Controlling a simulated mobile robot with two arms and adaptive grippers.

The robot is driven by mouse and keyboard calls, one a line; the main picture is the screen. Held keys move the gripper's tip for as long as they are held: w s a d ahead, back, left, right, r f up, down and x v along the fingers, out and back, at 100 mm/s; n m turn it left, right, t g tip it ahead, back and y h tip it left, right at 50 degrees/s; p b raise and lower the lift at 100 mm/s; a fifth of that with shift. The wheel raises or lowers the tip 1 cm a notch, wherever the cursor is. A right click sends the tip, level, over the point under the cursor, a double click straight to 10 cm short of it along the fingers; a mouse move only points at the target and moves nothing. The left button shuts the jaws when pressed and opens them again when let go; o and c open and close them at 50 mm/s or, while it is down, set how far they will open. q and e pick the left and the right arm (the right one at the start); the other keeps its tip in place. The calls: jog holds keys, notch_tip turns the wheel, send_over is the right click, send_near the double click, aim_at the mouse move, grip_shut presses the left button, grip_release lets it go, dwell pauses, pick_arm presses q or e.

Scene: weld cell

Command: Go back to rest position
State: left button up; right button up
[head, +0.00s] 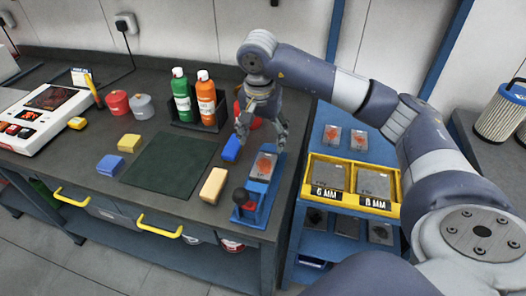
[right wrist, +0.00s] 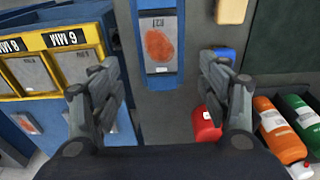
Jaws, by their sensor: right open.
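My right gripper (head: 261,142) is open and empty above the workbench, near the blue fixture (head: 251,207). A grey metal plate with a rust-red patch (head: 264,166) lies on that fixture. In the right wrist view the two fingers of the right gripper (right wrist: 158,65) stand wide apart, and the plate (right wrist: 160,45) shows beyond the gap between them. Nothing is between the fingers. My right arm reaches in from the right of the head view. My left gripper is in neither view.
A red container (right wrist: 206,126) and green (head: 181,95) and orange (head: 206,97) bottles stand close by the right gripper. A blue block (head: 231,149) and a yellow block (head: 213,185) lie by the dark mat (head: 168,165). Yellow plate bins (head: 352,187) stand to the right.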

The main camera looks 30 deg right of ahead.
jog(key=shift+r, duration=0.6)
